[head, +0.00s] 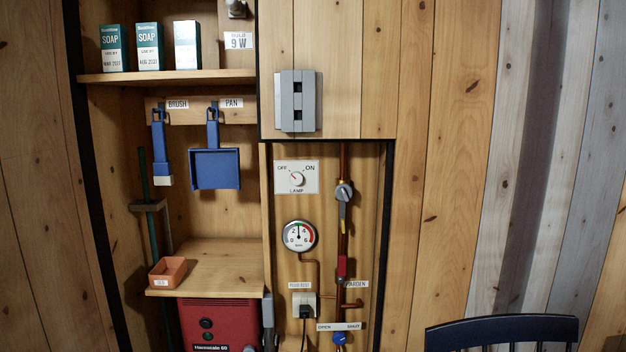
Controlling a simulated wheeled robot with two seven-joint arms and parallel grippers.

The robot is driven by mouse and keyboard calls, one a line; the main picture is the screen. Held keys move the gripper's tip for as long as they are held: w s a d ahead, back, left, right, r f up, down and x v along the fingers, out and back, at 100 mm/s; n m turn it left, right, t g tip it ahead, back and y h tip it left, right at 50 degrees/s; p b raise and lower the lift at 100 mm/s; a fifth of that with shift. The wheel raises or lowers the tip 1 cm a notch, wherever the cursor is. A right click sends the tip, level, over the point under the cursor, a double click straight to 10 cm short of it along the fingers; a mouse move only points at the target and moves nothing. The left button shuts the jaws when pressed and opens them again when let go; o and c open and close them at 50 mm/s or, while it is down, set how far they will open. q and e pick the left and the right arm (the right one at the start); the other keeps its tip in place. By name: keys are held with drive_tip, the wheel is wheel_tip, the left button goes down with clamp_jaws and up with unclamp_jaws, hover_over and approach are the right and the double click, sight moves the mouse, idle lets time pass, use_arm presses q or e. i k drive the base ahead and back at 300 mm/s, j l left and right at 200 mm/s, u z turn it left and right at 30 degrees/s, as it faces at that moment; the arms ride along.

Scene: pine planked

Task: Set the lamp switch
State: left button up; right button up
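The lamp switch (297,179) is a round white knob on a pale plate marked OFF at left, ON at right and LAMP below. It is on the wood back wall of the recess, at the middle of the head view. The knob's small red pointer mark appears to point up and left, toward OFF. Nothing covers the plate. Neither my left nor my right gripper is in view.
A grey fitting (286,101) sticks out on the panel above the switch. A pipe with a grey-handled valve (344,191) runs close to its right. A gauge (299,236) is below. A dark blue chair back (500,331) stands at lower right.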

sight(296, 178)
drive_tip(key=i+j+z, duration=0.1)
drive_tip(key=i, duration=0.3)
drive_tip(key=i+j+z, duration=0.15)
drive_tip(key=i, duration=0.2)
drive_tip(key=i+j+z, duration=0.1)
drive_tip(key=i, duration=0.25)
drive_tip(key=j, duration=0.1)
